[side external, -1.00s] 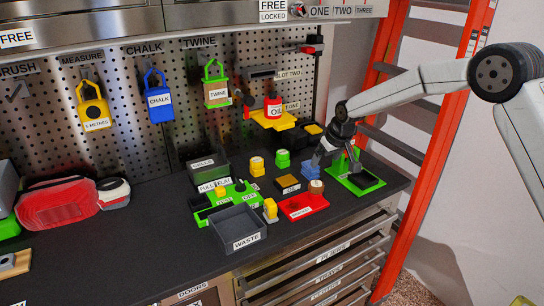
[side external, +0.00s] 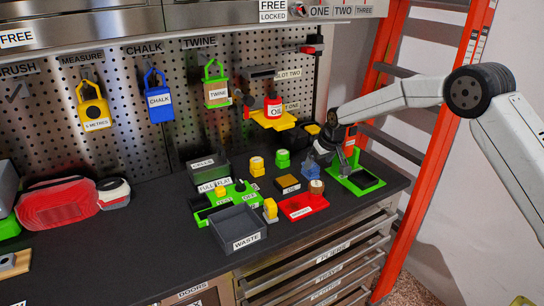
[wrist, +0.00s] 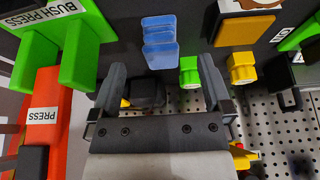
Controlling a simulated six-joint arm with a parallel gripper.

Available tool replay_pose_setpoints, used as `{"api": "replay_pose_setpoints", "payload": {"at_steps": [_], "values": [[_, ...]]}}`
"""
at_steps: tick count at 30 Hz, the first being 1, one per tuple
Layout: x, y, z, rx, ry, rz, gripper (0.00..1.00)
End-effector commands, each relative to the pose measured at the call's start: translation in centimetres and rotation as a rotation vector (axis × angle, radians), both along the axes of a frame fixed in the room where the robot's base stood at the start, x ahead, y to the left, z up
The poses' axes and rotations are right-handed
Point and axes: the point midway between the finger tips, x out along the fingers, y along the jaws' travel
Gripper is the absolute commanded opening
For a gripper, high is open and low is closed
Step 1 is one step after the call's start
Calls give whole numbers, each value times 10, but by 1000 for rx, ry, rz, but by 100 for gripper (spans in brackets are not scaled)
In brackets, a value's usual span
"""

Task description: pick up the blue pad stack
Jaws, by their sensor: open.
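The blue pad stack (side external: 311,171) stands on the dark bench top, left of the green press base. In the wrist view the blue pad stack (wrist: 160,42) shows as several light-blue layers, ahead of the fingertips and roughly centred between them. My gripper (wrist: 159,76) is open, with its two dark fingers apart and nothing between them. In the side view my gripper (side external: 318,152) is just above and behind the stack, partly merging with it. Whether the fingers touch the stack cannot be told.
The green press base (side external: 357,180) stands close on the right, with its red part (wrist: 45,115) near my left finger in the wrist view. A red tray (side external: 302,207) lies in front. Green (side external: 283,159) and yellow (side external: 257,166) blocks stand left. The pegboard is behind.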

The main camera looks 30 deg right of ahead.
Motion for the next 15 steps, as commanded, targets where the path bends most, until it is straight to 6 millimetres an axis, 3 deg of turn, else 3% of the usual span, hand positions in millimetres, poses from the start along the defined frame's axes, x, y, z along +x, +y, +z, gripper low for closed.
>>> {"api": "replay_pose_setpoints", "payload": {"at_steps": [8, 15], "values": [[4, 0, -8, 0, 1, 0, 100], [14, 0, -28, 0, 1, 0, 100]]}}
